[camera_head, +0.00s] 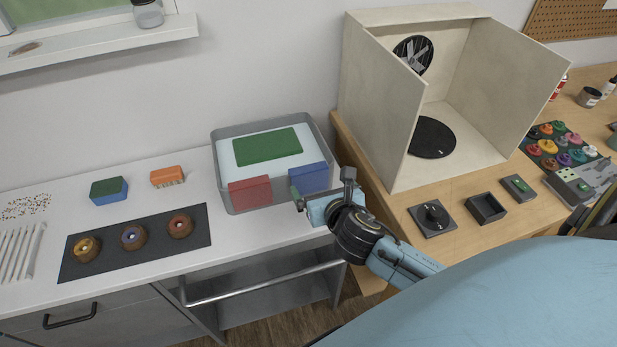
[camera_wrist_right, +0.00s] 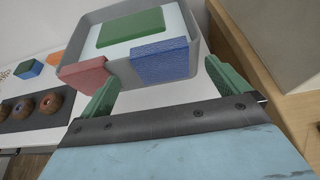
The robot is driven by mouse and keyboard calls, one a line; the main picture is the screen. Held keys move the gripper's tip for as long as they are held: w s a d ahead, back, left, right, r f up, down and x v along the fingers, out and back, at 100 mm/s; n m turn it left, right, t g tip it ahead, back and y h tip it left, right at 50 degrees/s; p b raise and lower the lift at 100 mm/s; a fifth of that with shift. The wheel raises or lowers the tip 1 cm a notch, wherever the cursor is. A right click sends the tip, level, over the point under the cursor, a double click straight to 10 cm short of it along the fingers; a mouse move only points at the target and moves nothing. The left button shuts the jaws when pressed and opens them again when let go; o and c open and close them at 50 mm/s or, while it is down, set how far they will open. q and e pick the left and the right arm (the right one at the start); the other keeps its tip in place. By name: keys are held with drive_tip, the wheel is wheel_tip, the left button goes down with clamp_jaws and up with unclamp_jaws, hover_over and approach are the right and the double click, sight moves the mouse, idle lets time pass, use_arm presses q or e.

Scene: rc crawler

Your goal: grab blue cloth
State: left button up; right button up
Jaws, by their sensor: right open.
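The blue cloth (camera_head: 309,178) is a folded block hanging over the front rim of a grey tub (camera_head: 227,167), at its right side. It also shows in the right wrist view (camera_wrist_right: 160,60), just ahead of my fingers. My right gripper (camera_head: 322,192) is open, close in front of the blue cloth; in the wrist view its two green fingers (camera_wrist_right: 160,84) stand either side of it, slightly short of it. A red cloth (camera_head: 250,191) hangs over the same rim to the left. My left gripper is not in view.
A green pad (camera_head: 267,146) lies in the tub. A dark mat (camera_head: 140,242) with three round pots and two sponge-like blocks are to the left. A spray booth (camera_head: 470,90) stands on the wooden table at right, with small dark trays (camera_head: 486,208) in front.

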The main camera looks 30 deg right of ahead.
sight(310, 174)
drive_tip(key=shift+x, duration=2.95)
drive_tip(key=shift+a, duration=0.1)
drive_tip(key=shift+c, duration=0.4)
drive_tip(key=c, duration=0.6)
